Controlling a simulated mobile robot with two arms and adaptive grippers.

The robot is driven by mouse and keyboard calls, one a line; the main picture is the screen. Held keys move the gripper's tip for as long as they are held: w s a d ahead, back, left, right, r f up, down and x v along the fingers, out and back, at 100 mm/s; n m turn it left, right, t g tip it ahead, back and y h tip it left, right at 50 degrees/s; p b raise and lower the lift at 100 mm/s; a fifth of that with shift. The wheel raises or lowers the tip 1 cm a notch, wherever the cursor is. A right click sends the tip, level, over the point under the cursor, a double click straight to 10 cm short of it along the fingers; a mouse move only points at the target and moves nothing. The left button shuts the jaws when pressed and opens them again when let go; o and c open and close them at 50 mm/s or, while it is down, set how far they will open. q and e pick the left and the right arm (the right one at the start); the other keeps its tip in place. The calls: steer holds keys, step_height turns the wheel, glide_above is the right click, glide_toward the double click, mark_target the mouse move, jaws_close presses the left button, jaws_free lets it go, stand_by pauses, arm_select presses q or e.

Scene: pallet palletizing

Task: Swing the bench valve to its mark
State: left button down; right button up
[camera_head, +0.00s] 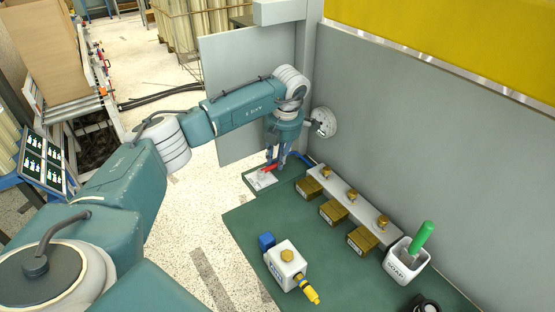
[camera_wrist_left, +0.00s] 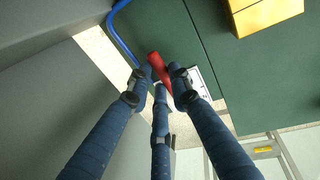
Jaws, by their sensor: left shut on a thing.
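The bench valve (camera_head: 262,179) stands at the far left corner of the green bench, on a white plate with dark marks. Its red handle (camera_wrist_left: 157,64) shows between my fingers in the left wrist view. My left gripper (camera_head: 275,164) reaches down to the valve, and its blue fingers are closed around the red handle; it also shows in the left wrist view (camera_wrist_left: 163,80). The fingers cover part of the handle and plate, so I cannot read which mark the handle points to. My right gripper is not in view.
A rail with brass knobs (camera_head: 352,195) and several brass-coloured blocks (camera_head: 333,212) stand along the bench's back. A grey wall (camera_head: 400,130) bounds the back.

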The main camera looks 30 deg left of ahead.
arm_select(q)
steer(key=c, duration=1.6)
jaws_free()
steer(key=shift+o, duration=0.2)
steer(key=shift+r, duration=0.1)
step_height(320, 180, up, 12)
steer(key=d, duration=0.2)
steer(key=shift+s, duration=0.4)
steer(key=shift+d+f, duration=0.1)
steer(key=shift+f, duration=0.1)
